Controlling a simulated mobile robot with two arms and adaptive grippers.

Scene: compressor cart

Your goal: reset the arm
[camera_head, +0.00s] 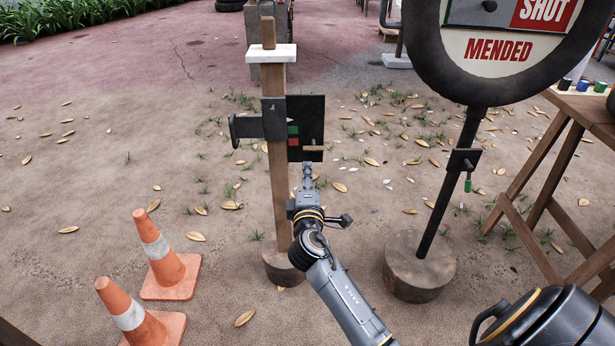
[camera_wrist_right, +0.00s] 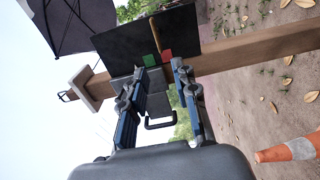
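A wooden post (camera_head: 277,190) stands upright on a round log base (camera_head: 283,268). It carries a dark board (camera_head: 314,110) with green and red patches and a short wooden-coloured bar (camera_head: 313,148). A grey bracket (camera_head: 273,118) with a hooked end sits on the post. My right gripper (camera_head: 307,170) is in front of the post, just below the board. In the right wrist view, the gripper (camera_wrist_right: 158,70) has its fingers apart, with the board (camera_wrist_right: 115,48) beyond and the bracket's hooked end (camera_wrist_right: 160,125) showing between them. Contact cannot be told. My left gripper is not in view.
Two orange cones (camera_head: 167,262) stand at the lower left. A round sign (camera_head: 499,48) reading "SHUT" and "MENDED" stands on a dark pole at the right, beside a wooden trestle table (camera_head: 575,106).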

